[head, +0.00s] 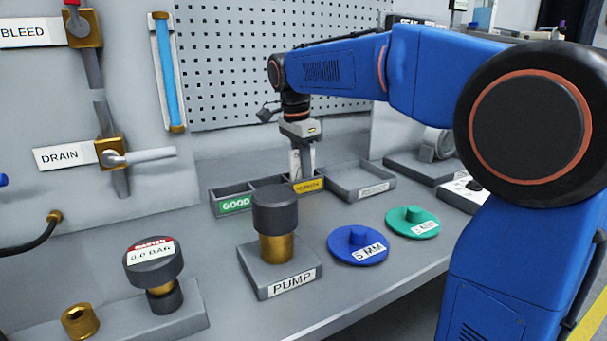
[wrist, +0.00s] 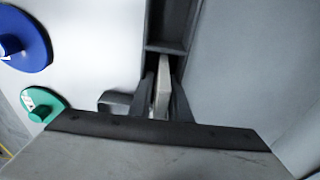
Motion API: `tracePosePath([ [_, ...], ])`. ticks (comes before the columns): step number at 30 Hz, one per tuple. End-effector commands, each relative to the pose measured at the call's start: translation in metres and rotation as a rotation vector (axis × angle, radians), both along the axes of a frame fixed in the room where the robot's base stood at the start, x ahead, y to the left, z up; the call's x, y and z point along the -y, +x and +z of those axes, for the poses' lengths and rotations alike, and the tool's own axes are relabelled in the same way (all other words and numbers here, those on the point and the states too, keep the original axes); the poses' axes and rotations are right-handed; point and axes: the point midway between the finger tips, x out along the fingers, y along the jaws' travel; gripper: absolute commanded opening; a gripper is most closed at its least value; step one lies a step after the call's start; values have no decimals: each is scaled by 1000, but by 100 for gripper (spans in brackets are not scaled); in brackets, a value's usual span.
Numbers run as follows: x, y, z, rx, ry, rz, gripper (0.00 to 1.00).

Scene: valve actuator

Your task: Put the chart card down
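A thin pale slab (wrist: 163,75), which looks like the chart card, stands on edge between the two fingers of my gripper (wrist: 162,100) in the wrist view. A light gap shows on its left side, so I cannot tell whether the fingers press on it. In the head view my gripper (head: 302,165) points straight down over the divided tray (head: 220,193), at the compartment with the yellow label (head: 309,186). The pump's dark cap hides part of the tray, and the fingertips' lower ends are hard to make out.
A shallow grey tray (head: 378,190) lies right of the divided tray. The pump (head: 278,248), the blue disc (head: 345,258) and the green disc (head: 400,229) stand in front. A pegboard wall (head: 240,110) rises behind. Bare bench shows near the front edge.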

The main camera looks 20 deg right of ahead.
Motion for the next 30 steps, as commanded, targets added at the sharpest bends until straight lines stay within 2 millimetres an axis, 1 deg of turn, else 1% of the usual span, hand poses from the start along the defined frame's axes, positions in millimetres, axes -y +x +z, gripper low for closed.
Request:
tracePosePath([
  [5,-2,0,19,3,1,0,17],
  [12,-8,0,64,3,1,1,17],
  [18,-12,-1,98,2,0,0,17],
  [21,-13,-2,109,2,0,0,17],
  [24,-14,-3,116,1,0,0,17],
  [30,-14,-3,120,0,0,0,17],
])
